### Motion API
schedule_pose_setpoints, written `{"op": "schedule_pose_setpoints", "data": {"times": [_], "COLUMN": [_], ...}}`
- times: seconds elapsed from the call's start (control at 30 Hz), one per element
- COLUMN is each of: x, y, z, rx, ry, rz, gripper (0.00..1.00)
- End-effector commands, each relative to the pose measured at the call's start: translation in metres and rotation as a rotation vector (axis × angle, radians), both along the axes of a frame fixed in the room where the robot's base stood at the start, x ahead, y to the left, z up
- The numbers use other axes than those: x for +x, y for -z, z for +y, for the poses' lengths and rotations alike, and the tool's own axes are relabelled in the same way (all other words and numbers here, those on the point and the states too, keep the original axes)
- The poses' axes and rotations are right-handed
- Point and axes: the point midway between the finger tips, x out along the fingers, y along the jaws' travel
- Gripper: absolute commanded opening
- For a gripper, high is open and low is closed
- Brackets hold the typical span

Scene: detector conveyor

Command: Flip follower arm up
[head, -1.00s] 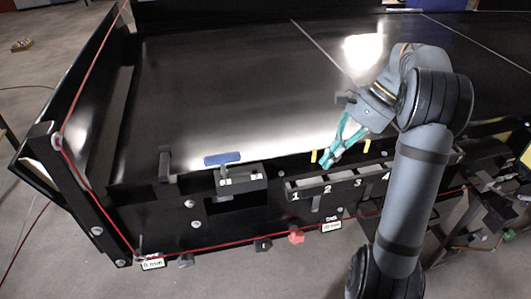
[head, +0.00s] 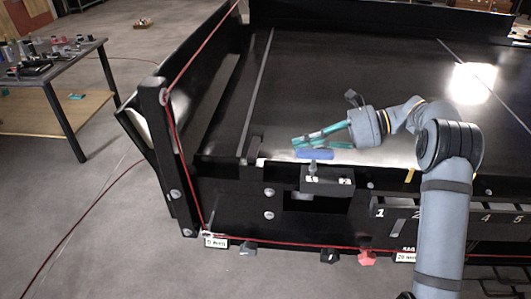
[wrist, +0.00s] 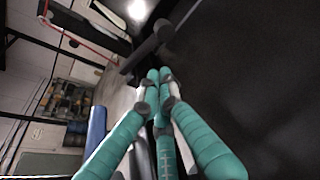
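A blue cylinder (head: 314,154) on a short stem sits above a small black block (head: 327,181) on the conveyor's front edge; I take it to be the follower arm, though I cannot be sure. It lies roughly level, and its blue side also shows in the wrist view (wrist: 97,130). My gripper (head: 294,143) has teal fingers pointing left, just above and behind the blue cylinder. In the wrist view its fingertips (wrist: 158,76) come together with nothing seen between them. I cannot tell whether the fingers touch the cylinder.
A dark upright post (head: 254,147) stands left of the blue cylinder; a dark bar (wrist: 149,46) lies beyond my fingertips in the wrist view. A red cord (head: 172,115) runs down the conveyor's left frame. A numbered rack (head: 450,213) is at right.

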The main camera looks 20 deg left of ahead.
Motion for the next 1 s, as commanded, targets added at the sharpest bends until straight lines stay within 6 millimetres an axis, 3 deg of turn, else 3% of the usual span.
{"op": "schedule_pose_setpoints", "data": {"times": [0.27, 0.7, 1.0], "x": [-0.002, -0.02, -0.024], "y": [0.001, 0.022, 0.032], "z": [0.007, 0.071, 0.091], "rx": [0.0, -0.002, -0.001], "ry": [-0.002, -0.002, -0.001], "rz": [0.001, 0.003, 0.001], "gripper": [0.0, 0.0, 0.0]}}
